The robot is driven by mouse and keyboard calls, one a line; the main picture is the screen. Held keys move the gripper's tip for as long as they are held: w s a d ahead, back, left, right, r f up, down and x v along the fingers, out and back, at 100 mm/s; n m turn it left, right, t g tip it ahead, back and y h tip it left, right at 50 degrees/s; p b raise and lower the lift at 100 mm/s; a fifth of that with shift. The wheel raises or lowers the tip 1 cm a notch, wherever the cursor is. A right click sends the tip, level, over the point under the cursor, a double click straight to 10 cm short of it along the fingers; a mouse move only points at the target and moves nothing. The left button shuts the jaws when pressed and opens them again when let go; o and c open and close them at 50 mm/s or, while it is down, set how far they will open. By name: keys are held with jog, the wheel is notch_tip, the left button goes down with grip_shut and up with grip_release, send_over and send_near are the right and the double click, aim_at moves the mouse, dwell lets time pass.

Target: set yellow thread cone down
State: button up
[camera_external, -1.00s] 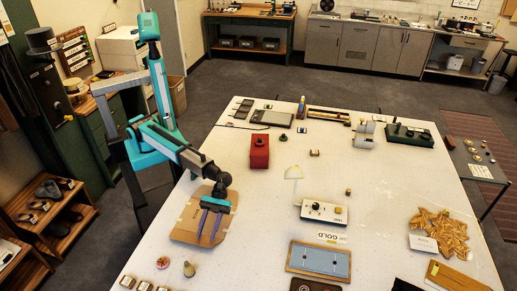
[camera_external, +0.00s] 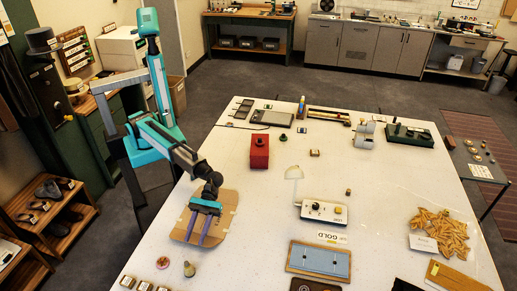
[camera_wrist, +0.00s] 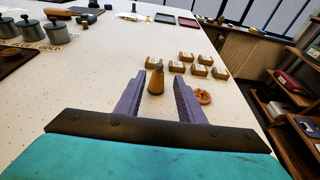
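The thread cone (camera_external: 189,269) stands upright on the white table near its front left edge. It looks tan-yellow, and in the wrist view the cone (camera_wrist: 156,80) shows in the gap between my fingers. My gripper (camera_external: 192,243) is open, with its two purple fingers pointing toward the near side of the table. The fingers (camera_wrist: 159,76) hold nothing. In the outside view the cone is apart from the fingertips, a little beyond them.
A small pink dish (camera_wrist: 203,96) sits right beside the cone. Several small labelled boxes (camera_wrist: 190,66) stand just beyond it. A brown cardboard piece (camera_external: 225,215) lies under my gripper. A blue panel (camera_external: 320,261) lies to the right, with clear table between it and the cone.

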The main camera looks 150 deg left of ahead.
aim_at(186, 262)
jog(key=shift+p+x, duration=0.5)
jog(key=shift+x, duration=2.4)
jog(key=shift+w+f, duration=0.1)
jog(key=shift+p+x, duration=1.05)
jog(key=shift+x, duration=1.45)
grip_shut()
